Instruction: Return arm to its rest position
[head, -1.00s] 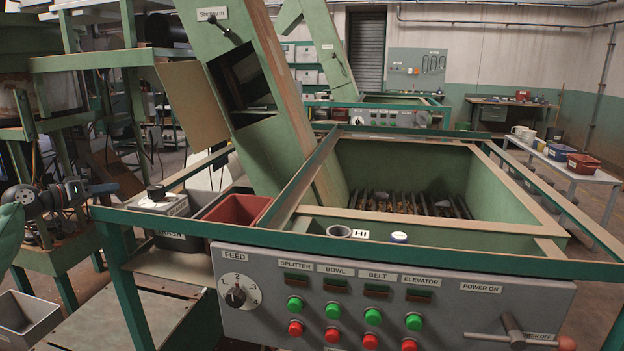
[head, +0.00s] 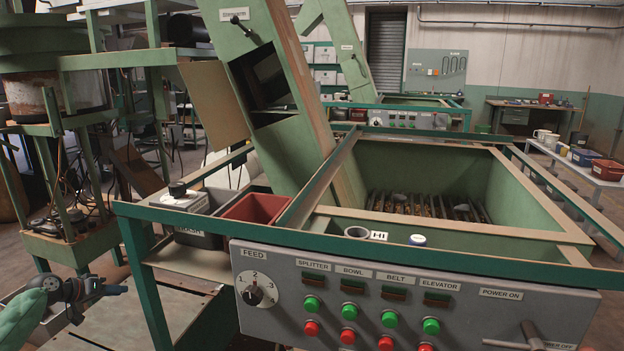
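My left gripper (head: 112,289) shows at the lower left of the head view, at the end of my green-sleeved arm. It is small and seen from the side, so I cannot tell whether its fingers are apart. My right gripper is not in view.
The grey control panel (head: 400,290) with a feed dial, green and red buttons and a power lever fills the front. Behind it is the green hopper (head: 432,165) with a grate.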

